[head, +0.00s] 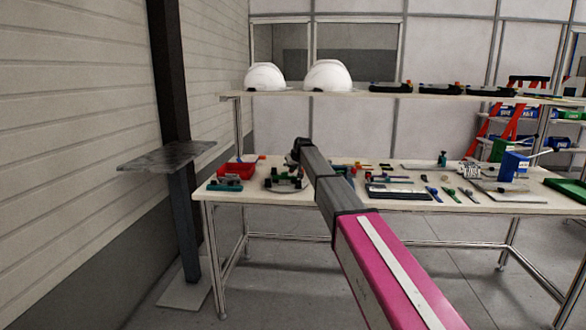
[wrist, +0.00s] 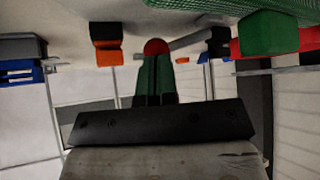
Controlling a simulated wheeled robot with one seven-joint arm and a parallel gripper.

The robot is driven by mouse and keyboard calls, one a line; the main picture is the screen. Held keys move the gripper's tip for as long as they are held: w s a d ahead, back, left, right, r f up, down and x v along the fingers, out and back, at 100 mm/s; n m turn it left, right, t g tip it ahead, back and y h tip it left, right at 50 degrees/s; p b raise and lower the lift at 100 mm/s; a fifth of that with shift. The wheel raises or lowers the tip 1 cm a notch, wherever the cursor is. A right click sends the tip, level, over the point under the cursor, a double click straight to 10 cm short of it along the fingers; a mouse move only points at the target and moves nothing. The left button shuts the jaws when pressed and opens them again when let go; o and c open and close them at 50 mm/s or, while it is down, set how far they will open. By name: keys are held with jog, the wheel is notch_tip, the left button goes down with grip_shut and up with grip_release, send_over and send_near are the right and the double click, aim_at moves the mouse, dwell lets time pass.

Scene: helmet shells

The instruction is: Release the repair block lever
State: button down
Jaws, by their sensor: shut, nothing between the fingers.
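My gripper (wrist: 155,62) is shut; its two green fingers lie side by side in the wrist view, with nothing between them. A red ball knob (wrist: 156,47) shows right at the fingertips, and a grey rod (wrist: 186,41) runs from beside it to the right; this looks like the lever. I cannot tell whether the fingertips touch the knob. A green block (wrist: 268,35) stands close at the upper right. In the head view my arm reaches over the left part of the workbench, and its fingertips are hidden. A dark and green fixture (head: 285,181) sits just left of the arm.
The workbench (head: 490,205) carries a red bin (head: 238,170) at left, several hand tools and a blue block (head: 510,165) at right. White helmets (head: 328,75) stand on the shelf above. Orange blocks (wrist: 105,57) show in the wrist view. A dark post (head: 185,220) stands left of the bench.

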jog(key=shift+w+n+y, duration=0.15)
jog(key=shift+n+y, duration=0.15)
jog(key=shift+n, duration=0.2)
jog(key=shift+w, duration=0.35)
dwell(0.6)
jog(key=shift+w+g, duration=0.2)
jog(key=shift+g, duration=0.1)
jog(key=shift+w+n, duration=0.1)
jog(key=shift+n, duration=0.2)
jog(key=shift+w+a+n+g+y, duration=0.2)
jog(key=shift+w+n+g+y, duration=0.3)
jog(key=shift+n, duration=0.35)
jog(key=shift+w+a+n+g+y, duration=0.2)
jog(key=shift+w+n+g+y, duration=0.25)
jog(key=shift+n, duration=0.4)
jog(key=shift+w+a+n+g+y, duration=0.3)
jog(key=shift+n+g, duration=0.15)
jog(key=shift+n, duration=0.3)
jog(key=shift+w+a+n+g+y, duration=0.25)
jog(key=shift+n+g, duration=0.2)
jog(key=shift+n, duration=0.35)
jog(key=shift+w+a+n+g+y, duration=0.25)
jog(key=shift+n+g, duration=0.2)
jog(key=shift+n, duration=0.3)
jog(key=shift+w+a, duration=0.1)
jog(key=shift+a, duration=0.2)
